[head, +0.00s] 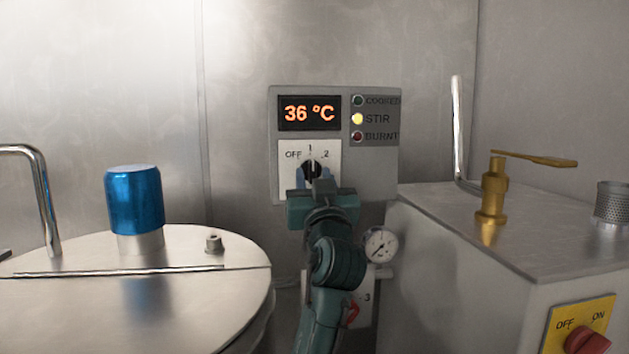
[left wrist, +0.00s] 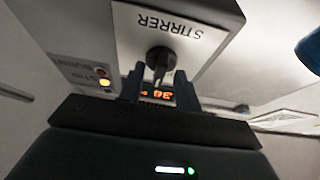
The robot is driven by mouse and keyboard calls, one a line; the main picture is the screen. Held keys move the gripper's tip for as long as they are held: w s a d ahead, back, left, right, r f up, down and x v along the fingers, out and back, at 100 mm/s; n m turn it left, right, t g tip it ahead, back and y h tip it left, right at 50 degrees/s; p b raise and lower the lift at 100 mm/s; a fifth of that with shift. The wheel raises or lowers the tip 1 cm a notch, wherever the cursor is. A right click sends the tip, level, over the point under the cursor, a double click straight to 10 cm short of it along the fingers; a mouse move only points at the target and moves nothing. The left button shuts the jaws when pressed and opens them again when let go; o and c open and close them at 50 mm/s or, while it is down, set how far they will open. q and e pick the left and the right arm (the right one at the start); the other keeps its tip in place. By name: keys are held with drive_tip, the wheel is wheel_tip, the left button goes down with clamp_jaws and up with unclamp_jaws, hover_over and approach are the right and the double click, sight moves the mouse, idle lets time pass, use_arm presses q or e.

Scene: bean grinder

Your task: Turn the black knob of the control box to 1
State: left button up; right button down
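The grey control box (head: 388,170) is on the metal wall, with a lit display reading 36 °C. Its black knob (head: 311,169) sits on a white plate marked OFF, 1 and 2. The knob's pointer seems to be up near the 1, though the gripper partly covers the knob. In the left wrist view the knob (left wrist: 160,59) shows below the upside-down word STIRRER. My left gripper (head: 316,184) is in front of the knob's lower part. Its fingers (left wrist: 159,88) are apart, one toward each side of the knob, with a gap visible between them. My right gripper is not in view.
A round metal lid (head: 180,300) with a blue cap (head: 135,198) is at left. A metal cabinet (head: 480,235) with a brass valve (head: 494,190) and a red switch (head: 587,341) is at right. A pressure gauge (head: 380,245) is just below the box.

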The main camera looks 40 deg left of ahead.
use_arm(q)
drive_tip(key=b+v, duration=0.3)
drive_tip(key=v, duration=1)
drive_tip(key=shift+d, duration=0.1)
